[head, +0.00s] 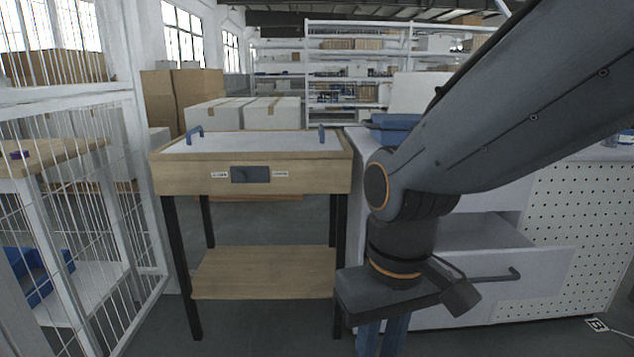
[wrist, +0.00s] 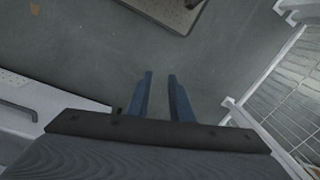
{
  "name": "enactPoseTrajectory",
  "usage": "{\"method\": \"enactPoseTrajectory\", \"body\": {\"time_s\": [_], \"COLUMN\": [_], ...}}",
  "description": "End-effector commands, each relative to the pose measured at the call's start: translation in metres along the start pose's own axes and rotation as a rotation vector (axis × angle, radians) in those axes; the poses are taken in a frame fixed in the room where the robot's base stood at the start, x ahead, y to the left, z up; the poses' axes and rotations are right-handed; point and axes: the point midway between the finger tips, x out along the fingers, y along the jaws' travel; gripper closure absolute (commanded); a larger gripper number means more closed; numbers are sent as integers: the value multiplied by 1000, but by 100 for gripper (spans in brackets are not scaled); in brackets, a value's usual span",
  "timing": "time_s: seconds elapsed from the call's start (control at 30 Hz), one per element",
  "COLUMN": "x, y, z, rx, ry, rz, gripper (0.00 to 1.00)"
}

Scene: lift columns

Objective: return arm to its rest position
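My arm (head: 520,100) reaches in from the upper right of the head view and bends down at its elbow. My gripper (head: 383,335) hangs pointing down at the lower middle, in front of the white drawer cabinet; its fingertips are cut off by the frame edge. In the wrist view my gripper (wrist: 160,76) shows two blue fingers apart with bare grey floor between and beyond them. It holds nothing.
A wooden table (head: 250,180) with a lower shelf stands left of my gripper. The white cabinet (head: 530,285) has a drawer with a dark handle (head: 485,277) close to its right. A white wire cage (head: 75,200) is at the far left. Grey floor lies below.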

Motion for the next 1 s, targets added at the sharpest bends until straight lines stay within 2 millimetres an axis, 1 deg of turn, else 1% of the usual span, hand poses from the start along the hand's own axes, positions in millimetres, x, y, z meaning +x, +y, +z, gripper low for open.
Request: {"method": "enactPoseTrajectory", "body": {"time_s": [0.03,0.37,0.47,0.7,1.0], "x": [-7,-30,-42,-80,-124], "y": [2,17,23,47,79], "z": [1,3,4,13,29], "rx": [10,65,90,176,283], "ry": [-1,0,0,-3,-6], "rz": [1,11,15,28,42], "gripper": [80,80,80,80,80]}}
